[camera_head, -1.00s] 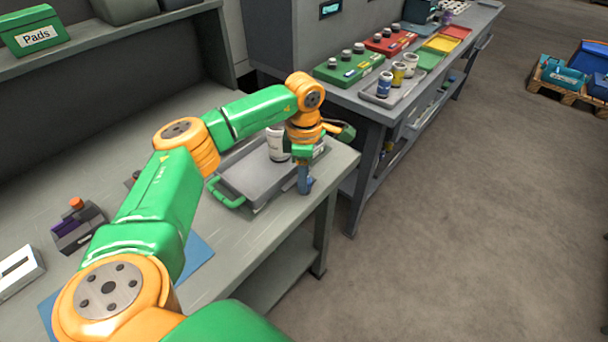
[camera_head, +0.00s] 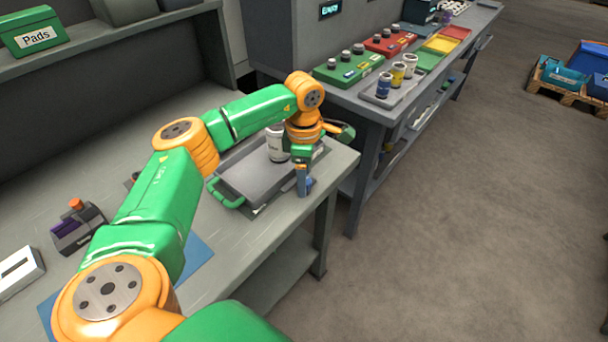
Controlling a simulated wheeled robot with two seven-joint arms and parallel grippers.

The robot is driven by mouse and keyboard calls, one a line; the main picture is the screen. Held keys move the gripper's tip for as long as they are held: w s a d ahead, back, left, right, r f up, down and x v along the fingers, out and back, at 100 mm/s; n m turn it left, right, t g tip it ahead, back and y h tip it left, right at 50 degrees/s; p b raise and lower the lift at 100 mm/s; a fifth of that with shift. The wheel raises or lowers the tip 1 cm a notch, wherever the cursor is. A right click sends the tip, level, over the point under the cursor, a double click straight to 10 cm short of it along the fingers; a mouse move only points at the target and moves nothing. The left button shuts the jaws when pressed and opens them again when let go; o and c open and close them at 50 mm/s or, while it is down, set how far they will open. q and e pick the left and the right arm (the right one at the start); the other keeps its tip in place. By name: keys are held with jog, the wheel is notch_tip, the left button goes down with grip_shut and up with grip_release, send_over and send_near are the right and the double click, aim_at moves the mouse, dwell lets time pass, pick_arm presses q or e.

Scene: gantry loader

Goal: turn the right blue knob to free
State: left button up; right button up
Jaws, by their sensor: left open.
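My left gripper (camera_head: 304,186) points down at the right front side of a grey tray (camera_head: 243,185) on the bench. It is open, and small in the picture. Blue shows at its lower end, but I cannot tell whether that is a finger or the right blue knob. No knob stands out clearly, so its setting cannot be read. The tray has green handles at its left and right ends. A white container with a dark label (camera_head: 276,146) stands on it, just behind the gripper. My right gripper is not in view.
A second bench (camera_head: 362,102) to the right holds coloured trays and several small bottles. A purple and grey device with an orange knob (camera_head: 76,204), a white box (camera_head: 18,272) and a blue mat (camera_head: 196,255) lie to the left.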

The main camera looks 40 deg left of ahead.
pick_arm(q)
notch_tip(320, 180, up, 7)
jog(key=shift+b, duration=0.45)
